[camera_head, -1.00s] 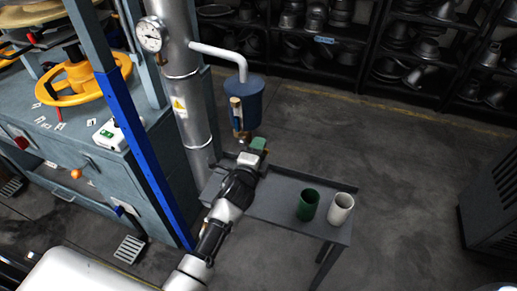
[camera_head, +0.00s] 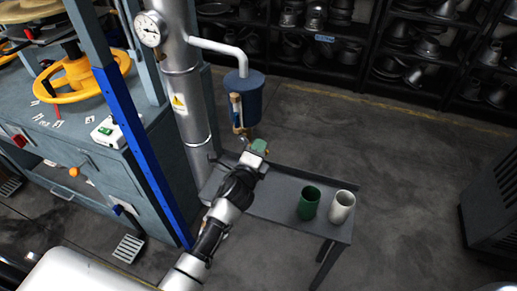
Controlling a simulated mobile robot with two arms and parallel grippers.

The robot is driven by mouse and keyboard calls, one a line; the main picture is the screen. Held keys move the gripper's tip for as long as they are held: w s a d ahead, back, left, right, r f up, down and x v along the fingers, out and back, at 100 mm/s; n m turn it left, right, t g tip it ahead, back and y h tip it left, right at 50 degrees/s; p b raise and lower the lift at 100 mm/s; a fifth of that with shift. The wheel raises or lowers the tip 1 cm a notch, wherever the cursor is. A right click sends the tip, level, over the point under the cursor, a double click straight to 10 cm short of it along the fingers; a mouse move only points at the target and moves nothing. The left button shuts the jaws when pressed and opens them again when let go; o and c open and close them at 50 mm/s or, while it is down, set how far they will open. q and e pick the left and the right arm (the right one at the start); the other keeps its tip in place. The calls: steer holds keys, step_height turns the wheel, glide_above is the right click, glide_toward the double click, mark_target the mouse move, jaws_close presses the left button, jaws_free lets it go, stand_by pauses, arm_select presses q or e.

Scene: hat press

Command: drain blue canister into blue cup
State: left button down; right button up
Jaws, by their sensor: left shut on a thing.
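The blue canister (camera_head: 243,96) hangs beside the grey pipe column, under a bent white pipe. A brass tap (camera_head: 237,115) is on its near side. My left gripper (camera_head: 258,146) is just below and to the right of the tap, with a green part at its tip. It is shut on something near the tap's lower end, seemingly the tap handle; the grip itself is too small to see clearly. No blue cup shows. A green cup (camera_head: 309,204) and a white cup (camera_head: 341,207) stand upright on the table's right part. My right gripper is not in view.
The narrow grey table (camera_head: 278,208) has a raised back edge and lies under my left arm. A blue press frame (camera_head: 150,165) and a workbench (camera_head: 75,160) stand on the left. Shelves of metal hat forms (camera_head: 330,50) line the back.

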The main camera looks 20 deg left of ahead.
arm_select(q)
steer(key=a+f+m+b, duration=0.1)
steer(key=a+f+m, duration=0.3)
steer(key=m, duration=1.1)
steer(key=shift+a+f+b, duration=0.2)
steer(key=shift+a+b, duration=0.2)
steer(key=shift+a, duration=0.2)
steer(key=shift+m, duration=0.3)
steer(key=c, duration=1)
jaws_free()
steer(key=shift+w, duration=0.1)
steer(key=shift+c, duration=0.2)
steer(key=s, duration=1.1)
steer(key=shift+a, duration=0.25)
steer(key=shift+w, duration=0.1)
